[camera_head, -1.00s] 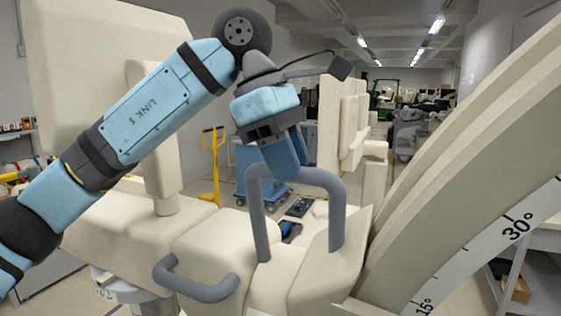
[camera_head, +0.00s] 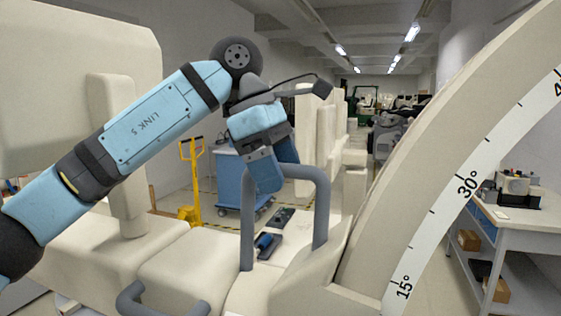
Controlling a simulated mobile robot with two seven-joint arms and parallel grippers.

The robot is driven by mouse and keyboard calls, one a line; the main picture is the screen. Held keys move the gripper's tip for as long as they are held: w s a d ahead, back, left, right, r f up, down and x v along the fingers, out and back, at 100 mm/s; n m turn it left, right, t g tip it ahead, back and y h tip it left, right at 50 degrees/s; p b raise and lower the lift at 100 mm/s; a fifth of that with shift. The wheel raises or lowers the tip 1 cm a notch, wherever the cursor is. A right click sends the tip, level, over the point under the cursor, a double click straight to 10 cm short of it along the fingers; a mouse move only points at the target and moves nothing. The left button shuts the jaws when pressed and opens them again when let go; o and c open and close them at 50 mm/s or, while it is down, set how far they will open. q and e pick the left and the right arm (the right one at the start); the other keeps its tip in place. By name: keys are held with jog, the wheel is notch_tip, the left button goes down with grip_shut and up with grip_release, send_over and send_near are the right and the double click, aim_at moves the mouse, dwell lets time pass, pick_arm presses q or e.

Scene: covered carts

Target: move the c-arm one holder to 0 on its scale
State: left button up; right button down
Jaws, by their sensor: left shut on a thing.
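The c-arm (camera_head: 395,165) is a large cream curved arc at the right. Its white scale strip (camera_head: 431,226) shows 15° low down and 30° higher up; no 0 mark is in view. The cream holder (camera_head: 305,285) meets the arc at the bottom centre. A grey U-shaped handle (camera_head: 321,210) stands up from the holder. My left gripper (camera_head: 265,180) is shut on the handle at its upper left corner, coming from above. Its fingers hide that corner. My right gripper is not in view.
A second grey handle (camera_head: 135,298) sits low at the left. Cream machine panels (camera_head: 80,85) stand behind my left arm. A yellow pallet jack (camera_head: 192,180), a blue cart (camera_head: 238,180) and a right-hand workbench (camera_head: 520,225) stand farther off.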

pick_arm(q)
jog(key=shift+o, duration=0.9)
jog(key=shift+s+a+r, duration=0.1)
jog(key=shift+s+r, duration=0.05)
jog(key=shift+s, duration=0.2)
jog(key=shift+w, duration=0.3)
jog(key=shift+c, duration=1.4)
jog(key=shift+s+a+r, duration=0.1)
jog(key=shift+s+r, duration=0.1)
jog(key=shift+s, duration=0.1)
jog(key=shift+s+a, duration=0.1)
jog(key=shift+s, duration=0.05)
jog(key=b+v, duration=0.2)
jog(key=v, duration=1.2)
jog(key=shift+s, duration=0.15)
